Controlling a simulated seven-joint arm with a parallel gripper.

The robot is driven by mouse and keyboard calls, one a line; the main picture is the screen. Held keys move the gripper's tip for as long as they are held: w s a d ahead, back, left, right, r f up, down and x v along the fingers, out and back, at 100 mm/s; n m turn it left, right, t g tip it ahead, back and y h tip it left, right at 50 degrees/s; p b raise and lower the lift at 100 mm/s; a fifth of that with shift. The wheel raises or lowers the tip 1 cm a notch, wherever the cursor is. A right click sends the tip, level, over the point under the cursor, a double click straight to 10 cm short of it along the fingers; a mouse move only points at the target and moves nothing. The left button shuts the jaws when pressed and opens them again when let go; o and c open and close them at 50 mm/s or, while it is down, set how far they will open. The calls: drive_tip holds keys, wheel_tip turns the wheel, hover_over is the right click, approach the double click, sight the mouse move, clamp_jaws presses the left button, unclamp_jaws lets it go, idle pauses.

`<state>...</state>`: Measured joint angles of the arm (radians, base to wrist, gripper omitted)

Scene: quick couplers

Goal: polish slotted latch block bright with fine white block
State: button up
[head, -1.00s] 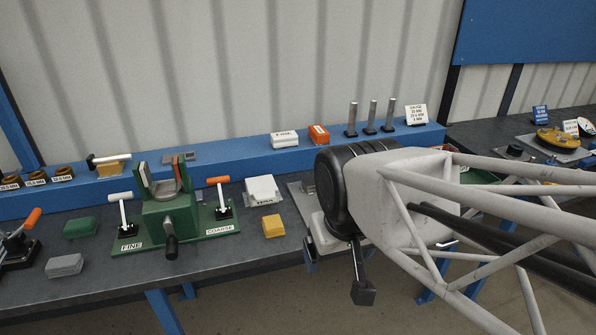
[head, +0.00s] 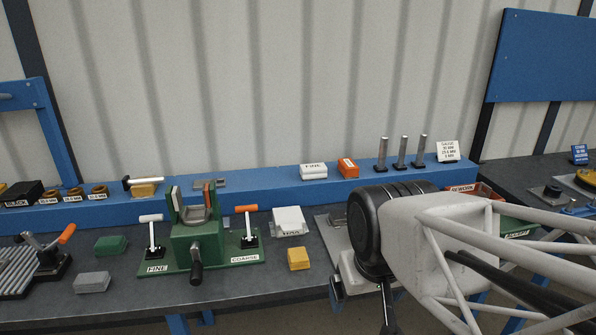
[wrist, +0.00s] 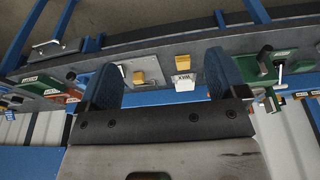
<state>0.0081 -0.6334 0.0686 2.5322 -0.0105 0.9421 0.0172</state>
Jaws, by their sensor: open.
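The white block marked FINE (head: 313,171) lies on the blue shelf, left of an orange-red block. I cannot surely pick out the slotted latch block. A yellow block (wrist: 138,78) on a grey plate shows between my fingers in the wrist view; the arm hides it in the head view. A second yellow block (head: 298,258) lies on the bench and also shows in the wrist view (wrist: 183,62). My gripper (wrist: 162,75) is open and empty, its two blue fingers wide apart above the bench. In the head view, the arm covers most of it.
A green fixture (head: 195,242) with FINE and COARSE levers stands left of the yellow block. A white labelled block (head: 289,220) sits behind that block. Three upright pins (head: 402,152) and the orange-red block (head: 348,167) stand on the shelf. Red and green bins (head: 520,229) are at right.

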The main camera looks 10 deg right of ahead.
drive_tip(key=w+r+m, duration=0.2)
drive_tip(key=w+r, duration=0.1)
drive_tip(key=w, duration=0.5)
drive_tip(key=w+r+m, duration=0.2)
drive_tip(key=w+r, duration=0.2)
drive_tip(key=w, duration=0.5)
drive_tip(key=m+g, duration=0.3)
drive_tip(key=m, duration=1.1)
hover_over(309, 167)
drive_tip(key=f, duration=1.3)
drive_tip(key=shift+s+f, duration=0.25)
drive_tip(key=shift+w+d+f, duration=0.15)
drive_tip(key=shift+w+f, duration=0.15)
drive_tip(key=shift+w, duration=0.2)
drive_tip(key=shift+f, duration=0.15)
drive_tip(key=shift+f, duration=3.75)
